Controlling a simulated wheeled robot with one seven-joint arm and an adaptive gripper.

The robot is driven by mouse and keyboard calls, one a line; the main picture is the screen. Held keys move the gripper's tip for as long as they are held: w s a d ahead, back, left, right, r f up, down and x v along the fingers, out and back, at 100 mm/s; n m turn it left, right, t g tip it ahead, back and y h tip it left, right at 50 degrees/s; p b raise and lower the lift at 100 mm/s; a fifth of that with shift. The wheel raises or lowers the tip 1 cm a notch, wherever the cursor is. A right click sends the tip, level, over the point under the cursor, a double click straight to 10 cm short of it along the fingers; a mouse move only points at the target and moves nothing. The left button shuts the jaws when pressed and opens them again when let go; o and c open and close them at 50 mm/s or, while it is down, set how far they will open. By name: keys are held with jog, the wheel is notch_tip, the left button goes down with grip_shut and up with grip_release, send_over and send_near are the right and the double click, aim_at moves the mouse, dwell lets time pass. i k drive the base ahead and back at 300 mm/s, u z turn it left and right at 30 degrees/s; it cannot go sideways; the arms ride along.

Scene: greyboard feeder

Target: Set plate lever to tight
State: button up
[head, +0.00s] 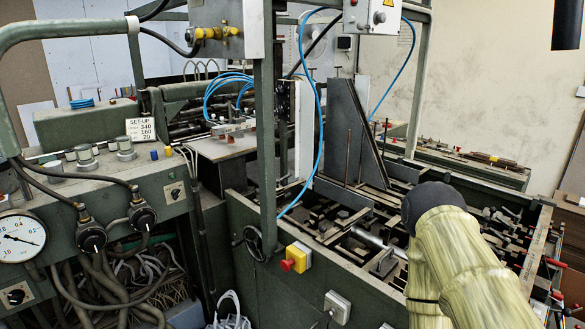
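No part is clearly marked as the plate lever, and I cannot read any "tight" mark. Two black round control knobs (91,237) and (142,216) sit on the front of the green panel at the left. Small rotary switches on pale plates show on the same panel, one at its right (175,193) and one at the lower left (16,296). A handwheel (254,243) is on the machine's front frame. My arm, in a pale yellow cover with a dark rounded joint, rises at the lower right. My gripper is not in view.
A pressure gauge (20,238) is at the far left, and a "SET-UP" card (141,131) stands behind the panel. A green post (265,140), blue hoses (321,110) and a red-yellow switch (296,257) stand out in the middle. The green feeder frame (340,262) holds many metal parts.

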aim_at(278, 181)
jog(key=u, duration=2.2)
jog(key=k, duration=1)
jog(key=z, duration=1.4)
jog(key=i, duration=1)
jog(key=u, duration=0.05)
